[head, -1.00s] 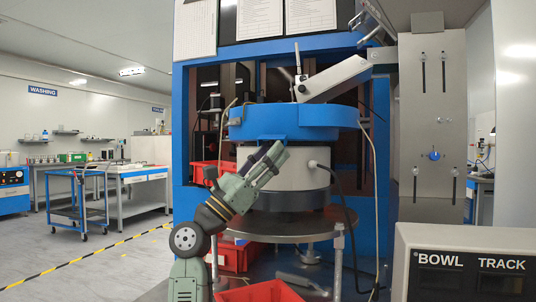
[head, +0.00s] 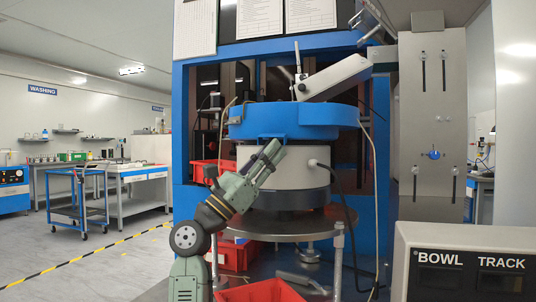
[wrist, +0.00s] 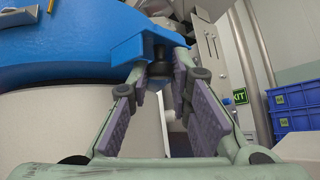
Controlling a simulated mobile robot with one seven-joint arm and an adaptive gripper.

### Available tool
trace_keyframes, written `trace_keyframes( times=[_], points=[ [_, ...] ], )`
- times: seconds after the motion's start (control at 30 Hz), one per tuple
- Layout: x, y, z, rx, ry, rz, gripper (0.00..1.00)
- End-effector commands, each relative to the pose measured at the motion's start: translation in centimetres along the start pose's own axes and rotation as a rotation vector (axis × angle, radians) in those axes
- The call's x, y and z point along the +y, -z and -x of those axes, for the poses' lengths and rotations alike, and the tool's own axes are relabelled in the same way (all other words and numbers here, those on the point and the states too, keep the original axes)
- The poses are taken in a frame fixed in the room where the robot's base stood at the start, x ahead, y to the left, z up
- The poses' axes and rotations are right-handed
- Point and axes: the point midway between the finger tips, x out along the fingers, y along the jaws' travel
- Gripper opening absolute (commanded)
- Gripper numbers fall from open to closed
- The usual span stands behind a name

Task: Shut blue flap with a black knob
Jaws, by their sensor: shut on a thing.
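The blue flap (wrist: 148,42) juts from the side of the blue bowl in the wrist view. Its black knob (wrist: 159,72) hangs beneath the flap's front edge, between my fingertips. My gripper (wrist: 161,75) is shut on the knob, with one finger on each side. In the head view my gripper (head: 270,151) reaches up to the front underside of the blue bowl (head: 290,118). The knob is hidden there behind my fingers.
A pale drum (head: 300,168) stands beneath the bowl, with a black cable on its right. Red bins (head: 262,292) are below. A BOWL/TRACK panel (head: 470,255) is at the lower right. Blue crates (wrist: 291,108) show at right in the wrist view.

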Motion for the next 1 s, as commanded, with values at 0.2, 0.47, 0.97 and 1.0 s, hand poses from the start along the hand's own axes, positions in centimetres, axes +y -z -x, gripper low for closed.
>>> trace_keyframes(
  times=[0.2,0.47,0.97,1.0],
  points=[
    [0.1,-0.3,-0.1,0.016,-0.012,0.01,0.0],
    [0.0,-1.6,-0.6,0.107,-0.068,0.074,0.0],
    [-0.5,-4.2,-2.0,0.429,-0.264,0.33,0.0],
    [-0.5,-4.4,-2.2,0.456,-0.281,0.351,0.0]
  ],
)
